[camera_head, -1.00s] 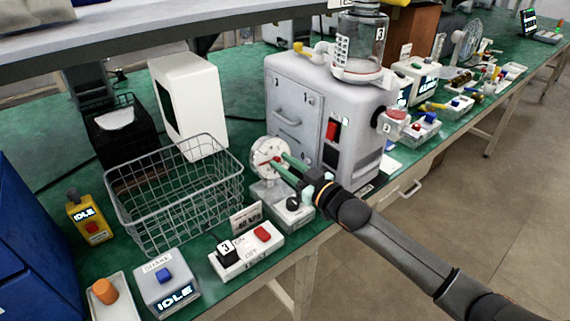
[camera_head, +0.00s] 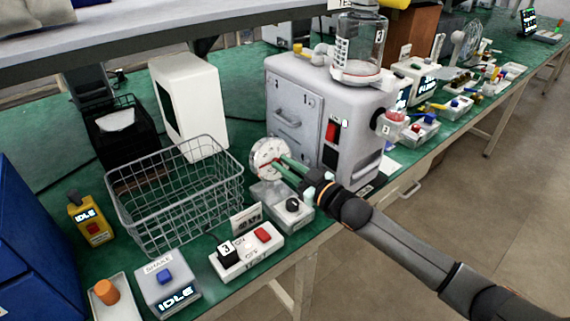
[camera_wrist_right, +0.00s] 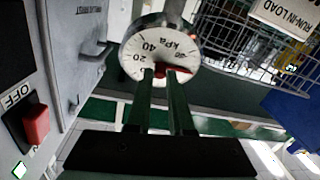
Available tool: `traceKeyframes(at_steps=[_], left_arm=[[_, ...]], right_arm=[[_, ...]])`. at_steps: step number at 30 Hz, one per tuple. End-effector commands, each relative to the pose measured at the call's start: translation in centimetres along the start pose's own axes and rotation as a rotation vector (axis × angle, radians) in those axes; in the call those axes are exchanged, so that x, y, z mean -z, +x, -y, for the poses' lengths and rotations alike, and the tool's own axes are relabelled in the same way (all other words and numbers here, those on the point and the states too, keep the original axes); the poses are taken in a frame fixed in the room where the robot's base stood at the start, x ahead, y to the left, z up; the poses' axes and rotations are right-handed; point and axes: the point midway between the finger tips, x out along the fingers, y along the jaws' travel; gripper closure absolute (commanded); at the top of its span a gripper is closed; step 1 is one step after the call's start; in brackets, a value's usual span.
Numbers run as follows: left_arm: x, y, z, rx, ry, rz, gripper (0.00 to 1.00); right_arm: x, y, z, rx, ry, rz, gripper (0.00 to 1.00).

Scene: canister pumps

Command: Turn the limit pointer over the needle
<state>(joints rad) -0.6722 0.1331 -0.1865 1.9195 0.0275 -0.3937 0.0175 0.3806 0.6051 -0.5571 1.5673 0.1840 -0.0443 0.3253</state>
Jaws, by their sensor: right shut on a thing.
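The round white pressure gauge (camera_head: 266,151) stands on a small stand in front of the grey machine. In the right wrist view its dial (camera_wrist_right: 150,40) shows the mark kPa and numbers such as 20 and 40. The red limit pointer (camera_wrist_right: 183,69) shows at the fingertips, low on the dial in that view. My right gripper (camera_head: 276,162) reaches the dial face with its green fingers. The fingertips (camera_wrist_right: 160,72) are shut on the pointer's middle, which they partly hide. I cannot make out the needle separately. My left gripper is not in view.
The grey machine (camera_head: 310,105) with a red switch (camera_wrist_right: 38,125) stands close beside the gauge. A wire basket (camera_head: 180,200) stands to its left. A white switch box (camera_head: 246,252) and the stand's black knob (camera_head: 292,204) lie in front, near the table edge.

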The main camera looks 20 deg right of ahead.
Motion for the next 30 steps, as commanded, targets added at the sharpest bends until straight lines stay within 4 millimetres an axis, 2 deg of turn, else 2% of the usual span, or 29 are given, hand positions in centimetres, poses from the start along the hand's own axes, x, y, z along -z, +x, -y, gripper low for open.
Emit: traceKeyframes(at_steps=[2,3,10,20,23,30], left_arm=[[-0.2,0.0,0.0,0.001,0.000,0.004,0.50],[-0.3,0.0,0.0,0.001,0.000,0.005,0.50],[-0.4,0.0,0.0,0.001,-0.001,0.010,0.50],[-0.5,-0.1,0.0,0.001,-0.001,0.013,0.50],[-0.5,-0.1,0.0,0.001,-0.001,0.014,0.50],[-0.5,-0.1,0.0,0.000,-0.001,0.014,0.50]], right_arm=[[0.0,0.0,0.0,0.000,0.001,0.000,1.00],[0.0,0.0,0.0,0.000,0.001,0.000,0.77],[0.0,0.0,0.0,0.000,0.001,0.000,0.51],[-0.1,-0.3,0.0,-0.001,0.002,0.001,0.51],[-0.1,-1.2,0.0,-0.001,0.002,0.001,0.51],[-0.2,-5.2,0.1,0.001,0.001,0.004,0.51]])
